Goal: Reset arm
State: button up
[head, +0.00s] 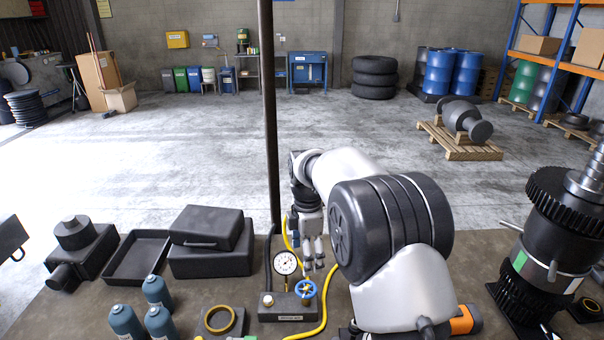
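My arm reaches up from the bench (345,275) and bends over, white and dark grey. My gripper (314,264) hangs at its far end, pointing down, just behind and above the gauge block (288,312). Its two fingers show small and close to each other. I cannot tell how far apart they are, and I see nothing held between them. The pressure gauge (286,264) stands left of the gripper, and the blue valve wheel (305,289) is below it. The near arm link hides part of the bench.
A dark pole (269,120) rises just left of my gripper. A yellow hose (328,310) curves beside the gauge block. A transmission unit (548,245) stands at right. Black cases (210,260), a tray (137,258) and teal bottles (158,291) are at left.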

jog(key=s+d+r+m+t+b, duration=0.1)
jog(key=s+d+r+m+b, duration=0.3)
jog(key=s, duration=0.5)
jog(key=s+d+r+m+t+b, duration=0.1)
jog(key=s+d+r+m+b, duration=0.1)
jog(key=s+d+r+m, duration=0.4)
jog(key=s+d+f+m+t+b, duration=0.1)
jog(key=s+f+m, duration=0.3)
jog(key=s, duration=0.6)
jog(key=s+d+f+m+t+b, duration=0.1)
jog(key=s+f+m+b, duration=0.3)
jog(key=s+m, duration=0.3)
jog(key=s, duration=0.3)
jog(key=shift+f+t, duration=0.2)
jog(key=shift+t, duration=0.1)
